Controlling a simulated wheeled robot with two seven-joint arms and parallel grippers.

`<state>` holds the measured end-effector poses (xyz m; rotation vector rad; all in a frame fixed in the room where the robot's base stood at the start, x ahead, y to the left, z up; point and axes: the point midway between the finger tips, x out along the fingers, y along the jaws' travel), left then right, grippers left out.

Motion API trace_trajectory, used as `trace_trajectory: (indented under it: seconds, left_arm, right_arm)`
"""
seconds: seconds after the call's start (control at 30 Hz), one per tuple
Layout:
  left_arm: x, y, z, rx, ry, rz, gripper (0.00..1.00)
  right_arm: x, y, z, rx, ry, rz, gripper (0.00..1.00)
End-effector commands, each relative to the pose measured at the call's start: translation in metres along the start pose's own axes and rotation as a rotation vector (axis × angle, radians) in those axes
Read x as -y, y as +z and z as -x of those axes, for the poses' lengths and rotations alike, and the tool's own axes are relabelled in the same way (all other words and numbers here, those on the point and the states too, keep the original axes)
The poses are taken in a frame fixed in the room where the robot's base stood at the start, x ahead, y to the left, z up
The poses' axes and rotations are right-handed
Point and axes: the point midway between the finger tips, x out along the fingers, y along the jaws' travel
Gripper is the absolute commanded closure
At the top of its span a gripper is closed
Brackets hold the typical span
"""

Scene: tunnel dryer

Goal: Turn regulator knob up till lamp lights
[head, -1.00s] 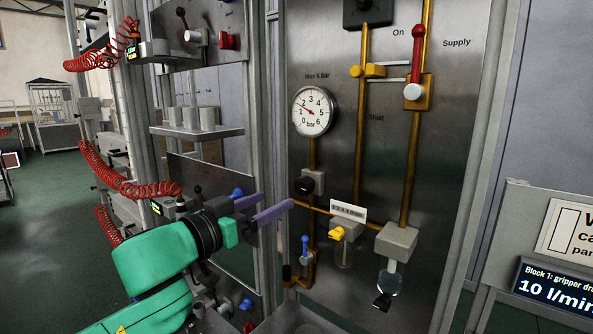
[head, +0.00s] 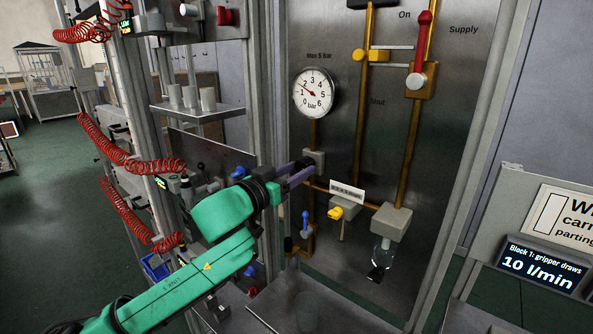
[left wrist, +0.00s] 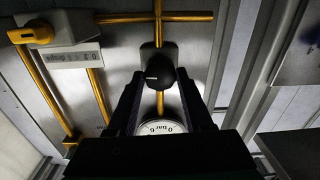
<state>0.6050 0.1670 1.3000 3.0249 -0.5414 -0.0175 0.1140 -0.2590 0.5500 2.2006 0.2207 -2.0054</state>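The black regulator knob (left wrist: 160,72) shows in the left wrist view on its grey block, with its light mark pointing to the left. My left gripper (left wrist: 158,76) is open, with one dark finger on each side of the knob; slim gaps seem to show between them. In the head view my left gripper (head: 299,171) reaches the regulator block (head: 316,157) and mostly hides the knob. The round pressure gauge (head: 315,92) above it reads between 1 and 2 bar. It also shows upside down in the left wrist view (left wrist: 162,127). I cannot pick out a lit lamp. My right gripper is out of view.
A yellow tap (head: 337,212), a glass bowl (head: 381,253) and brass pipes sit right of and below the knob. A red supply lever (head: 420,45) stands upright at the upper right. A frame post stands left of the panel, close to my left arm.

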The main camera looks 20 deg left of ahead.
Motion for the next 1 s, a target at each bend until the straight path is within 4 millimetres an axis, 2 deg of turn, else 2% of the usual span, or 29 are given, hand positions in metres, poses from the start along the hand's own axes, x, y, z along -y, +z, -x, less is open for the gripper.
trace_trajectory:
  seconds: [0.07, 0.3, 0.57, 0.6, 0.63, 0.67, 1.0]
  left_arm:
    - [0.0004, -0.0006, 0.0000, 0.000, -0.001, -0.016, 1.00]
    - [0.0003, -0.0008, -0.0001, -0.004, 0.000, -0.239, 1.00]
    - [0.0004, -0.0002, 0.0000, -0.006, 0.000, -0.248, 1.00]
    - [0.0004, -0.0002, 0.0000, -0.006, 0.000, -0.248, 0.34]
    - [0.0004, -0.0002, 0.0000, -0.006, 0.000, -0.247, 0.22]
    - [0.0004, -0.0002, 0.0000, -0.006, 0.000, -0.247, 0.19]
    - [0.0009, 0.0009, 0.0027, -0.006, -0.001, -0.246, 0.19]
  right_arm:
    - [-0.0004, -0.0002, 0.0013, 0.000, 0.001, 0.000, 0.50]
    - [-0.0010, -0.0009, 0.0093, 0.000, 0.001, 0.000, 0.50]
    - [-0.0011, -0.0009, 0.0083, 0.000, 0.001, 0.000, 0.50]
    - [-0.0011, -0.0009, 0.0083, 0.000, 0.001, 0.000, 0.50]
    - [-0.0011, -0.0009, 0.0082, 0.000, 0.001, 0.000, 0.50]
    - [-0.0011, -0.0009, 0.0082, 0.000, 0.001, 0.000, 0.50]
    - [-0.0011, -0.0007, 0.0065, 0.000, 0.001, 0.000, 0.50]
